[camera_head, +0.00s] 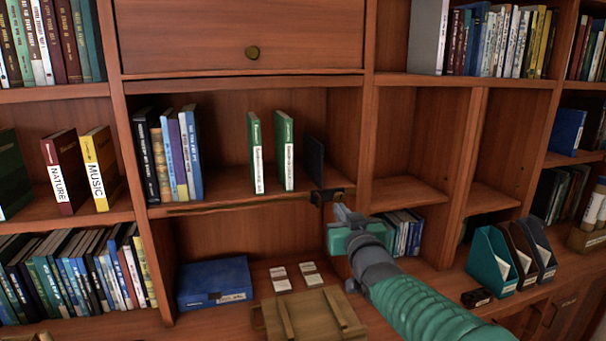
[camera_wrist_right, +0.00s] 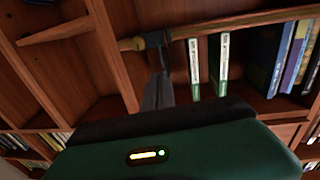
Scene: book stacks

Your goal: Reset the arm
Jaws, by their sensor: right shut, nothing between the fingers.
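My right arm comes in from the lower right in the head view. Its teal and grey gripper (camera_head: 342,212) is in front of the edge of the middle shelf (camera_head: 240,202). The fingers are shut with nothing between them. The fingers (camera_wrist_right: 158,90) also show in the right wrist view, pointing at a dark bracket-like piece (camera_wrist_right: 150,41) on the shelf edge. This dark piece (camera_head: 327,196) is just above the fingertips in the head view; I cannot tell if they touch. My left gripper is not in view.
Two green books (camera_head: 284,150) and a dark book (camera_head: 314,159) stand on the shelf just left of the gripper. Below are a wooden crate (camera_head: 311,316), a blue box (camera_head: 215,283) and white cards (camera_head: 281,279). File holders (camera_head: 492,262) stand at right. The cubby (camera_head: 405,150) at upper right is empty.

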